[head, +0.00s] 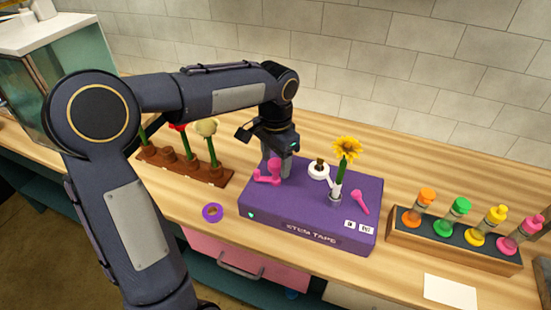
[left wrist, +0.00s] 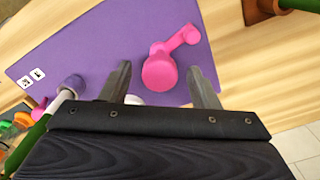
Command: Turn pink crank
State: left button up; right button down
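The pink crank (head: 265,179) is at the left end of the purple stem tape box (head: 310,210). Its short arm ends in an upright round knob. In the left wrist view, the crank's knob (left wrist: 159,74) shows between my two fingertips, with the arm running to the upper right. My left gripper (head: 276,166) points down over the crank; it also shows in the left wrist view (left wrist: 161,80). Its fingers stand apart, with a gap on both sides of the knob. Whether the fingertips reach down to knob height is hard to tell. My right gripper is not in view.
A yellow flower (head: 347,150) stands in a holder on the box, between a white roll (head: 318,170) and a pink lever (head: 361,203). A brown flower rack (head: 205,176) is at left, a purple tape ring (head: 212,212) in front. A bottle rack (head: 450,243) is at right.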

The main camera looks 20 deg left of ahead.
pick_arm(q)
notch_tip(320, 180, up, 8)
jog(key=shift+f, duration=0.1)
dwell(0.5)
jog(key=shift+f, duration=0.1)
dwell(0.7)
